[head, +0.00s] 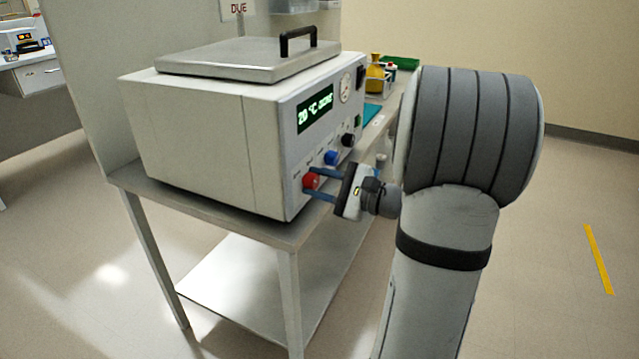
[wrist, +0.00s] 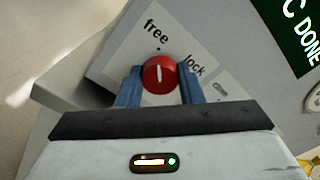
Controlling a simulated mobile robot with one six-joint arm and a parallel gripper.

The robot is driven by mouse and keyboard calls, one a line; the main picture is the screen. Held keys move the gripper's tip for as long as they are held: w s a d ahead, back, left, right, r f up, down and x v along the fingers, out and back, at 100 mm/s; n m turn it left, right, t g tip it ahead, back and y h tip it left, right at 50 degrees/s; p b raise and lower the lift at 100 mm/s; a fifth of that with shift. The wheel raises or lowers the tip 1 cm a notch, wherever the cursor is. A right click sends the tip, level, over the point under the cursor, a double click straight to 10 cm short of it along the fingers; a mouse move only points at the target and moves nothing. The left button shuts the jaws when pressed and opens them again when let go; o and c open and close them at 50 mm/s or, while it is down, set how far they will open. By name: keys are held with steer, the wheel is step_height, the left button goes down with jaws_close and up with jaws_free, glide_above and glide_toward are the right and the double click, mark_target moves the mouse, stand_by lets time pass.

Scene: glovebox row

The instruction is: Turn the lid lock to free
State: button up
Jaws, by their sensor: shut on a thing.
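The lid lock is a red round knob (wrist: 159,75) on the front panel of a white bench unit (head: 205,145). It also shows in the head view (head: 310,181). My gripper (wrist: 159,88) is shut on the knob, with one blue finger on each side. In the wrist view the knob's white line stands nearly upright and points toward the dot under the word "free" (wrist: 157,30). The word "lock" (wrist: 193,65) is to the right of the knob. The unit's flat metal lid (head: 245,58) with a black handle (head: 298,40) lies closed on top.
A blue knob (head: 331,157) and a black knob (head: 348,139) sit beside the red one. A green display (head: 315,108) reads 20 °C and DONE. The unit stands on a metal table (head: 240,224). Yellow and green items (head: 375,75) stand behind it.

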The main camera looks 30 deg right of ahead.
steer(key=o, duration=1)
steer(key=shift+c, duration=0.2)
steer(key=p+v, duration=0.1)
steer(key=v, duration=0.6)
steer(key=shift+s+d, duration=0.25)
